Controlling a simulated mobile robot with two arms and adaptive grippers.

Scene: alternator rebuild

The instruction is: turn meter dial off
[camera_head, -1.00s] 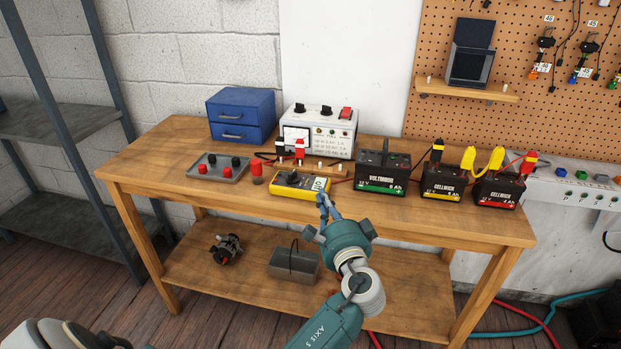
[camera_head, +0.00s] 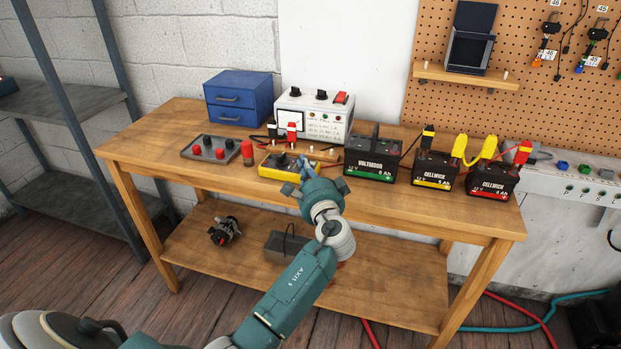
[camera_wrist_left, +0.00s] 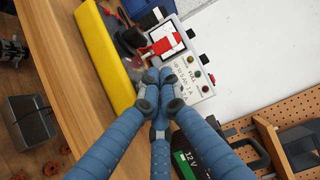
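The yellow meter (camera_head: 266,169) lies on the bench top in front of the white power supply box. Its dark dial (camera_head: 282,160) shows on its upper face, just left of my left gripper. The dial's setting is too small to read. My left gripper (camera_head: 302,164) is at the meter's right end and covers its display. In the left wrist view the three blue fingers (camera_wrist_left: 155,85) come together at their tips, with nothing seen between them. The meter's yellow side (camera_wrist_left: 105,55) lies left of them there. I cannot tell whether the fingers touch the meter. My right gripper is not in view.
Behind the meter stands the power supply (camera_head: 325,119) with red and black plugs. Several batteries (camera_head: 373,159) stand to the right. The bench's front strip (camera_head: 400,205) is clear.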

